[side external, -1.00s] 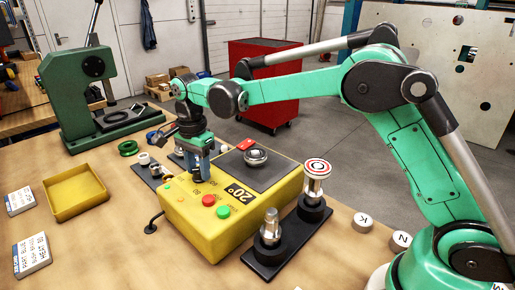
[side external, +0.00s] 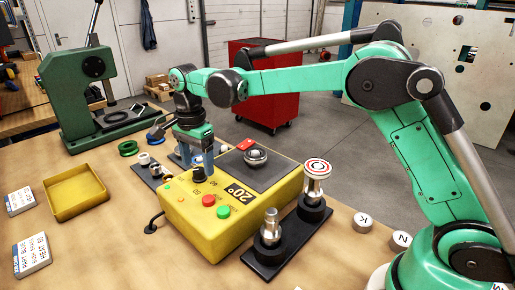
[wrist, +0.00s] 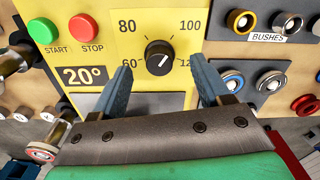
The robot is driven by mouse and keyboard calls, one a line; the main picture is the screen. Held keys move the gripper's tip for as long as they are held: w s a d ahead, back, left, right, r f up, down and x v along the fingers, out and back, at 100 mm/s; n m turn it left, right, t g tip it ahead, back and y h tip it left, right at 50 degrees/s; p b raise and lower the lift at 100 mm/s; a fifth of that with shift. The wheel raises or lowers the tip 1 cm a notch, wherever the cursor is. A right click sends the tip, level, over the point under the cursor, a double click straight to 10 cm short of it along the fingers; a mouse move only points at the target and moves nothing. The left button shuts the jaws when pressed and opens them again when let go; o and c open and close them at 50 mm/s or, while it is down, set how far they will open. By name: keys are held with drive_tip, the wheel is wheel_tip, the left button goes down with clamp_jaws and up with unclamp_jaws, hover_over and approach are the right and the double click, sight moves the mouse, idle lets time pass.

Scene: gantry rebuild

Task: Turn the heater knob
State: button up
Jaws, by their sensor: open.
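The heater box (side external: 180,215) is yellow with a 20° display. Its black heater knob (wrist: 160,57) sits on the panel among the numbers 60, 80, 100 and 120; it also shows in the side view (side external: 198,175). A white pointer mark is on the knob, but its exact reading is hard to tell. My gripper (wrist: 162,72) is open, with its two blue fingers apart to the lower left and lower right of the knob. In the side view my gripper (side external: 196,161) is just behind and above the knob, not gripping it.
A green start button (wrist: 42,31) and red stop button (wrist: 83,28) are beside the knob. A dark plate (side external: 264,166) bears a metal knob-like part. Bushes (wrist: 240,21) and coloured rings lie on the other side.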

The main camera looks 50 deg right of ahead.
sight(200, 169)
drive_tip(key=shift+r, duration=2.05)
drive_tip(key=shift+s+d+r, duration=0.15)
drive_tip(key=shift+s+r, duration=0.05)
drive_tip(key=s+d+n+t, duration=0.3)
drive_tip(key=s+n, duration=0.5)
drive_tip(key=s+d+f+n+t, duration=0.1)
drive_tip(key=s+d+n+t, duration=0.2)
drive_tip(key=s+n, duration=0.5)
drive_tip(key=shift+s+f+t, duration=0.25)
drive_tip(key=shift+s+t, duration=0.05)
drive_tip(key=shift+t, duration=0.3)
